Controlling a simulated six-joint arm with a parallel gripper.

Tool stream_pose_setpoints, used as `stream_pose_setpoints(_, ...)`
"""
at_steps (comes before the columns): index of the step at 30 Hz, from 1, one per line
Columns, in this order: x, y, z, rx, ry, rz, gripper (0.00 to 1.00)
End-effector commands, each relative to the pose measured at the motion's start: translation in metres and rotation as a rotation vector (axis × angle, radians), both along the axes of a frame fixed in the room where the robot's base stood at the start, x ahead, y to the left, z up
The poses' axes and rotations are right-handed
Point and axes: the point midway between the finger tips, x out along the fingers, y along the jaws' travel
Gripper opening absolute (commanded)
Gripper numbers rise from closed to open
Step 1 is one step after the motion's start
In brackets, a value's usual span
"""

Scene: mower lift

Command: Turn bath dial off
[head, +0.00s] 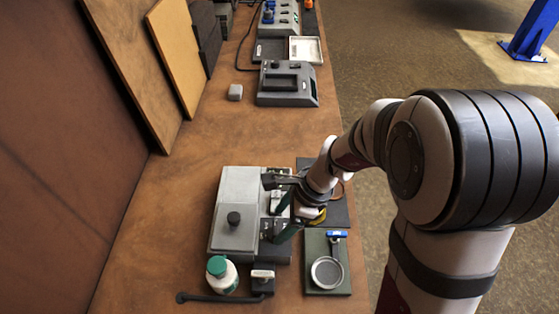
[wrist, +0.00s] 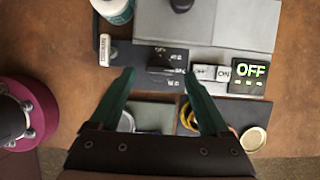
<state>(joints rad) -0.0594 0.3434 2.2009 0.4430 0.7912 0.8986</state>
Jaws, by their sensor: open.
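The bath is a grey box (head: 232,190) with a black lid knob, below the middle of the head view. Its dark control panel shows in the wrist view with a black dial (wrist: 166,69), white switches (wrist: 210,72) marked with OFF and ON, and a small display (wrist: 251,72) reading OFF in green. My gripper (head: 276,218) has green fingers and is over the panel side of the bath. In the wrist view my gripper (wrist: 159,73) is open, with its fingertips on either side of the dial. I cannot tell whether they touch it, or read the dial's exact setting.
A white bottle with a green cap (head: 221,274) and a small white-topped block (head: 263,275) stand near the bath's front. A dark green plate (head: 340,284) carries a round pan and a blue-handled part. A grey device (head: 287,84) sits farther back; the bench between is mostly clear.

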Motion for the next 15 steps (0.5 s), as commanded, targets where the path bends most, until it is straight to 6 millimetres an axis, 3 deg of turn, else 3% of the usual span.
stream_pose_setpoints(6,0.0,0.009,-0.021,0.0,0.001,0.001,0.8)
stream_pose_setpoints(14,0.0,0.009,-0.023,0.0,0.0,0.001,0.8)
stream_pose_setpoints(15,0.0,0.009,-0.022,0.0,0.0,0.001,0.75)
